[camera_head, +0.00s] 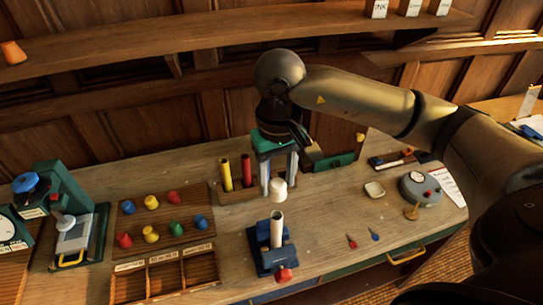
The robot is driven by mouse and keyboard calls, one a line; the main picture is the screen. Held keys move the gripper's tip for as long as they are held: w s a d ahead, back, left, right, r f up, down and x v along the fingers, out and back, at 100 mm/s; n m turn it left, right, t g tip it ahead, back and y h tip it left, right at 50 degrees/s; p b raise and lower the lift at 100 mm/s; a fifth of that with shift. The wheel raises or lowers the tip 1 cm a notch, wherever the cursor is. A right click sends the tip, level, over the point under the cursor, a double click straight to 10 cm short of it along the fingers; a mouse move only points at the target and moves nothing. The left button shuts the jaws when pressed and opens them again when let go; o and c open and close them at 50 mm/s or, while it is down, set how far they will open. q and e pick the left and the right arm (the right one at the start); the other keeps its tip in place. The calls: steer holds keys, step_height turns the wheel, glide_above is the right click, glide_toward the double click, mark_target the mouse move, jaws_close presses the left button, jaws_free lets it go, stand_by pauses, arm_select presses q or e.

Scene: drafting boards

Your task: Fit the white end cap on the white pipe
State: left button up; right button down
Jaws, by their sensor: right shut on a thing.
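The white pipe (276,228) stands upright in a blue vise-like holder (264,252) with a red knob near the front edge of the bench. The white end cap (278,188) is between the fingertips of my right gripper (278,178), which is shut on it. The cap is held above the pipe's top end, with a small gap showing between them. Whether the two are exactly lined up in depth is hard to tell from this one view. My left gripper is not in view.
A rack (238,192) with red and yellow tubes stands behind. Left are a board of coloured caps (130,207), a wooden compartment tray (200,268) and a green press (85,222). A round gauge device (421,188) stands right. Bench right of the holder is mostly clear.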

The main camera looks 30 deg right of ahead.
steer(key=b, duration=0.2)
glide_above(277, 216)
steer(key=shift+f, duration=2.25)
steer(key=shift+f+b, duration=0.45)
steer(key=shift+f, duration=0.55)
steer(key=shift+f+b, duration=0.35)
steer(key=shift+b, duration=0.15)
steer(key=shift+f+b, duration=1.5)
steer(key=shift+b, duration=0.25)
steer(key=shift+c, duration=0.8)
jaws_free()
steer(key=shift+r, duration=0.1)
step_height(277, 216, up, 13)
steer(key=shift+r, duration=1.1)
